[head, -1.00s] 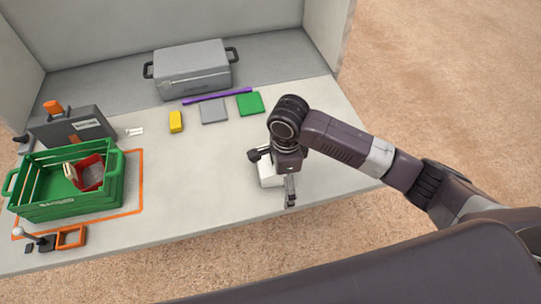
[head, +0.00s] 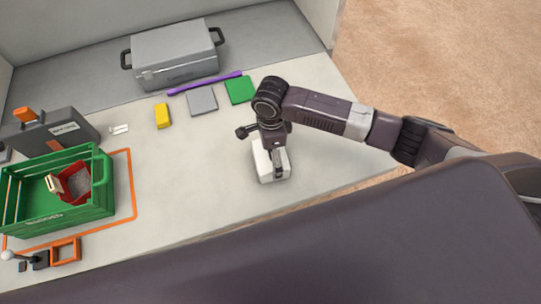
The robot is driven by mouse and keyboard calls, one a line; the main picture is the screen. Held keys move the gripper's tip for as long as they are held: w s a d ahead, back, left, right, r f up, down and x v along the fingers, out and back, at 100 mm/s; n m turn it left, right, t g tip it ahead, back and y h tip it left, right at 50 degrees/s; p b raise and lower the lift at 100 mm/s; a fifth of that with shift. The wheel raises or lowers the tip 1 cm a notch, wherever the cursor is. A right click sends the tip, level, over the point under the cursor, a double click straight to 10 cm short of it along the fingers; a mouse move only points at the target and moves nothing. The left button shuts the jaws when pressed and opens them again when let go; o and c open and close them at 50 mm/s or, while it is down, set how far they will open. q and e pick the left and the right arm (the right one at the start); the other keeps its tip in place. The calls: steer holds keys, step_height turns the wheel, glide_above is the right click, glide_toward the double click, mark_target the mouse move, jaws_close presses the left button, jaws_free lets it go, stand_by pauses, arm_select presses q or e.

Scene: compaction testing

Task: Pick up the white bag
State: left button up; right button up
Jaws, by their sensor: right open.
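The white bag (head: 267,174) is a small pale block on the light tabletop, right of the table's middle and near its front edge. My right gripper (head: 262,149) is over the bag from above, its fingers spread apart. One finger points out to the left of the bag, and the other shows in front of the bag's right part. The gripper hides the bag's back part, and I cannot tell whether a finger touches it. My left gripper is not in view.
A green crate (head: 62,217) with a red item (head: 74,186) stands at left inside an orange outline. A grey case (head: 174,56) is at the back. A purple bar (head: 205,83), yellow block (head: 162,116), grey square (head: 202,100) and green square (head: 240,89) lie behind the bag.

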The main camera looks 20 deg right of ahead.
steer(key=shift+w+f, duration=0.2)
steer(key=shift+f, duration=1.1)
steer(key=c, duration=1.4)
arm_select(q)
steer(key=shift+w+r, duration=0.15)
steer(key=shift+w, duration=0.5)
arm_select(e)
steer(key=shift+c, duration=0.3)
